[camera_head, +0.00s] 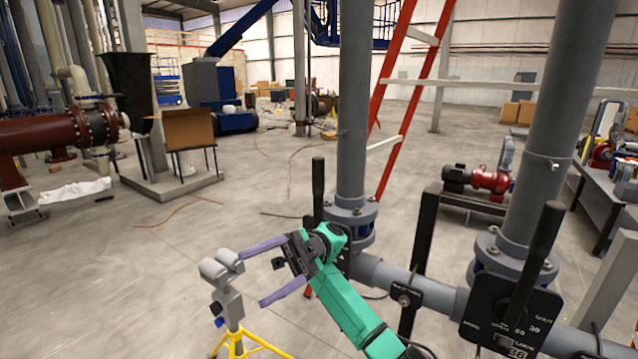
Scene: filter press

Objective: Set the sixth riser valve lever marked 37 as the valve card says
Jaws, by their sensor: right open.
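A black upright lever (318,190) stands at the left riser (352,90); its plate and number are hidden behind my right gripper and arm. A second black lever (540,250), tilted slightly right, stands at the right riser (565,110). Its dark plate (512,315) carries small white lettering and a tag that seems to read 36. No mark 37 and no valve card can be made out. My right gripper (252,276), with purple fingers on a green arm, is open and empty in front and left of the left riser, apart from both levers. My left gripper is out of view.
A grey horizontal pipe (435,293) joins the two risers, with a black post (425,235) between them. A grey device on a yellow tripod (228,300) stands close by my right fingers. A red ladder (410,80) rises behind. Open floor lies to the left.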

